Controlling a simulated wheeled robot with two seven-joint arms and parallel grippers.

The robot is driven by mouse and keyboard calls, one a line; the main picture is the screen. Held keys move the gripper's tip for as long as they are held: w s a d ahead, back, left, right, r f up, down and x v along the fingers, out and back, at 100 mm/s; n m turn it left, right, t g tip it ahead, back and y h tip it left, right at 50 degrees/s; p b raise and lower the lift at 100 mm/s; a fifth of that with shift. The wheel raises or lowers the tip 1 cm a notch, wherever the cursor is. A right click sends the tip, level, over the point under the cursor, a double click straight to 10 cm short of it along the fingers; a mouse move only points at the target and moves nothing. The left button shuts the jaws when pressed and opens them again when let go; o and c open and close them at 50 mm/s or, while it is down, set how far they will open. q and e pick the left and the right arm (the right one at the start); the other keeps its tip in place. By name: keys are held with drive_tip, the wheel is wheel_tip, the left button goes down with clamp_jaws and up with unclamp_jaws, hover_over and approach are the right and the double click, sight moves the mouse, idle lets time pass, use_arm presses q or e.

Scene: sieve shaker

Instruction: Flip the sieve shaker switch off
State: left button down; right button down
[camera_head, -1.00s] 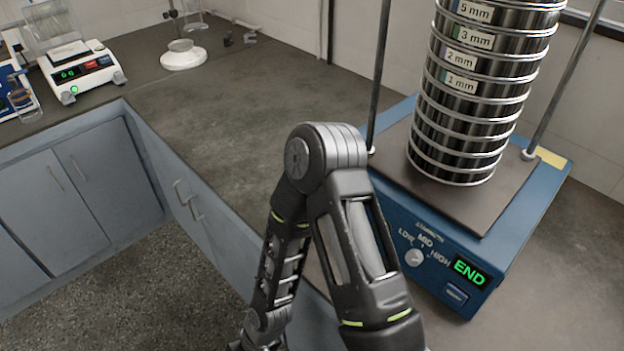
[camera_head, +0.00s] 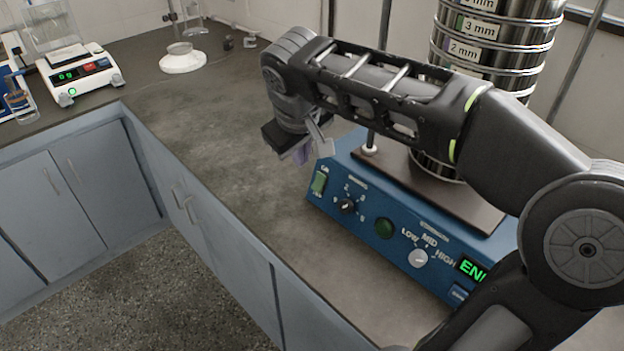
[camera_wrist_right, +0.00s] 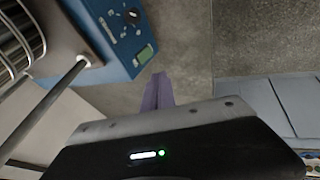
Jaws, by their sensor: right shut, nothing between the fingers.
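The blue sieve shaker (camera_head: 338,213) stands on the bench, its front panel facing me. Its green rocker switch (camera_head: 319,182) is at the panel's left end; its small lettering is not clearly readable. It also shows in the right wrist view (camera_wrist_right: 145,54). My right gripper (camera_head: 304,154) is above and slightly left of the switch, apart from it, pointing down. In the right wrist view its purple fingers (camera_wrist_right: 158,92) are together and empty, beside the shaker's switch end. My left gripper is not in view.
A tall stack of steel sieves (camera_head: 497,45) stands on the shaker between metal rods, partly hidden by my right arm. A dial (camera_head: 347,205), green button (camera_head: 384,228), speed knob (camera_head: 418,258) and green display (camera_head: 470,269) line the panel. The bench (camera_head: 215,130) left of the shaker is clear.

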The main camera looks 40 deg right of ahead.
drive_tip(key=shift+f, duration=0.2)
approach(312, 186)
wheel_tip(312, 186, down, 5)
drive_tip(key=w, duration=0.2)
drive_tip(key=shift+d+f, duration=0.2)
drive_tip(key=shift+d, duration=0.6)
